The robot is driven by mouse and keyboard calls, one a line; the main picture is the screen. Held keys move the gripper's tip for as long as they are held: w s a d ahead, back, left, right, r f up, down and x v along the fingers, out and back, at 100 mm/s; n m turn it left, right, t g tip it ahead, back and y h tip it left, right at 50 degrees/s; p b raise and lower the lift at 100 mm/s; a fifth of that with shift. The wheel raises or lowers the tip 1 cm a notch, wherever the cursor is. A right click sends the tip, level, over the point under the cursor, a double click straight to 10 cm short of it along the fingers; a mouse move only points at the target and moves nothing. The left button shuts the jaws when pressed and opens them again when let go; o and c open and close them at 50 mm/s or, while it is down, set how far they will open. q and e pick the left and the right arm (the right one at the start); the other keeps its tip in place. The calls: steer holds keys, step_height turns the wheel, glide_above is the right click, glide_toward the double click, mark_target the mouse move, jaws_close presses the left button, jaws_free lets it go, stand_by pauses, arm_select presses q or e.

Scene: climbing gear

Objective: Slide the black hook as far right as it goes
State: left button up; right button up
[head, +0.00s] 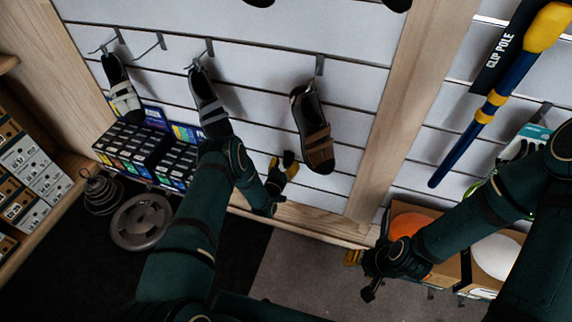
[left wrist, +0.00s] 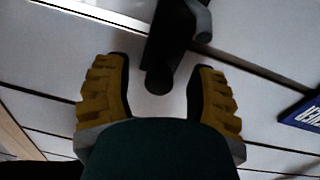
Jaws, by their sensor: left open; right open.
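In the left wrist view, a dark bar with a rounded end (left wrist: 168,45) stands in front of the white slatted wall, its end between my left fingertips; it looks like the black hook, but I cannot tell for sure. My left gripper (head: 282,166) is open, its yellow pads either side of that end, with no contact visible. It also shows in the left wrist view (left wrist: 159,78). In the head view I cannot make out the black hook; my left arm and gripper cover part of the wall. My right gripper (head: 362,272) is open and empty, low at the right.
A brown-strapped shoe (head: 315,130) hangs just right of my left gripper. Two grey-strapped shoes (head: 207,104) (head: 122,92) hang further left, near an empty hook (head: 150,47). A wooden post (head: 410,100) bounds the panel on the right. Boxes (head: 130,150) and a weight plate (head: 140,222) sit lower left.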

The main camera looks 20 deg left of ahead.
arm_select(q)
steer(key=shift+w, duration=0.25)
jaws_close()
steer(key=shift+d, duration=0.1)
